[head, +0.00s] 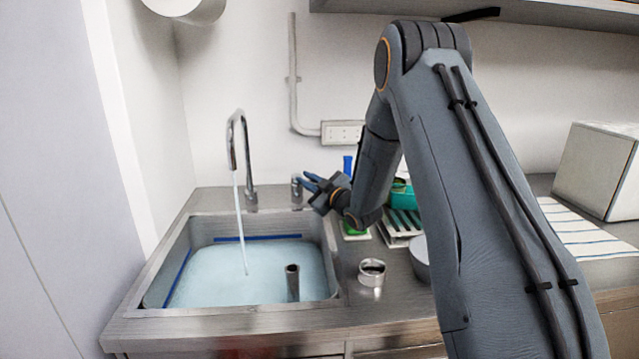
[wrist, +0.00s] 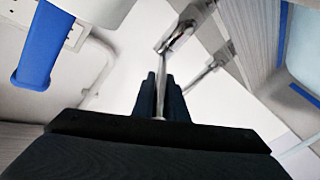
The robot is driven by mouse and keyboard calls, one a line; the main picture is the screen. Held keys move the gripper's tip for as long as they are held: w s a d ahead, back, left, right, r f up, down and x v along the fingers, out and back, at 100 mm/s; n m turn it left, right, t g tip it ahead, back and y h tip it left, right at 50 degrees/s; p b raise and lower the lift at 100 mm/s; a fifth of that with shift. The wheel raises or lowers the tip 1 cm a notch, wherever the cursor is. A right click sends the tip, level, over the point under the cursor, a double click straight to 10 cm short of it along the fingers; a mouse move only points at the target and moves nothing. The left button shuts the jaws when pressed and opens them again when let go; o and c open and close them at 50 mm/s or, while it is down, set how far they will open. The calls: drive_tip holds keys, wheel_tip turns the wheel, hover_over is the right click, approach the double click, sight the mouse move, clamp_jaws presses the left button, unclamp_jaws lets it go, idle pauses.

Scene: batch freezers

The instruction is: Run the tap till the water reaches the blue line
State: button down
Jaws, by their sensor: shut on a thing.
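The steel sink (head: 328,248) holds pale blue water (head: 215,272). The blue line (head: 257,238) runs along its back wall and left wall; the water surface lies close below it at the back. The tap (head: 237,135) has a curved spout, and a thin stream (head: 241,225) falls from it into the water. My gripper (head: 312,186) is at the tap's lever post (head: 296,187), right of the spout. In the wrist view my gripper (wrist: 160,88) is shut on a thin metal lever (wrist: 160,98). The blue line (wrist: 283,35) also shows there at right.
A standpipe (head: 292,283) rises from the water. Right of the sink are a metal ring (head: 372,272), a grey pot (head: 421,262), a green sponge (head: 354,232) and a rack (head: 399,238). A striped cloth (head: 580,240) and a white box (head: 597,168) lie farther right.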

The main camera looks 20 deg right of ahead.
drive_tip(key=shift+d+f, duration=0.1)
drive_tip(key=shift+d, duration=0.1)
drive_tip(key=shift+y, duration=0.3)
drive_tip(key=c, duration=1.8)
unclamp_jaws()
drive_tip(key=shift+o, duration=0.2)
drive_tip(key=shift+a, duration=0.1)
drive_tip(key=b+v, duration=0.2)
drive_tip(key=v, duration=0.6)
drive_tip(key=shift+w, duration=0.1)
